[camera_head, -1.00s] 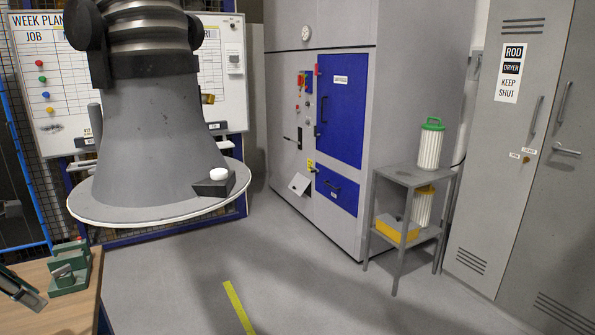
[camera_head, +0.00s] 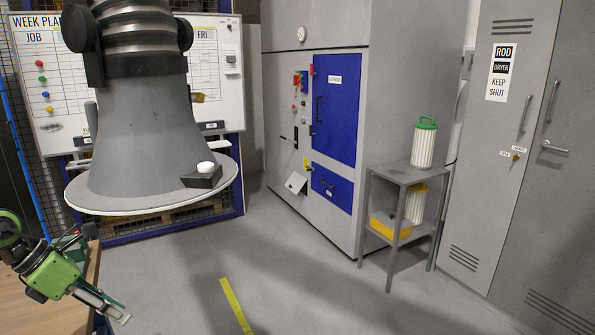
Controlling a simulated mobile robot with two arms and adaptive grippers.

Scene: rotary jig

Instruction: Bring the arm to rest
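A large grey extraction hood (camera_head: 150,150) hangs at the upper left on a ribbed hose, with a wide round flange (camera_head: 110,205) at its bottom. A dark block with a white button (camera_head: 205,170) sits on the flange's right side. My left gripper (camera_head: 118,308) is at the lower left, over the corner of a wooden table (camera_head: 30,310), below and apart from the hood. Its green body shows, with slim fingers pointing down to the right; whether they are apart is unclear. I see nothing held. My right gripper is out of view.
A green fixture (camera_head: 72,240) on the table is partly hidden behind my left gripper. A grey cabinet with a blue door (camera_head: 335,110) stands in the middle, a small shelf stand (camera_head: 400,175) and rod dryer lockers (camera_head: 495,150) at right.

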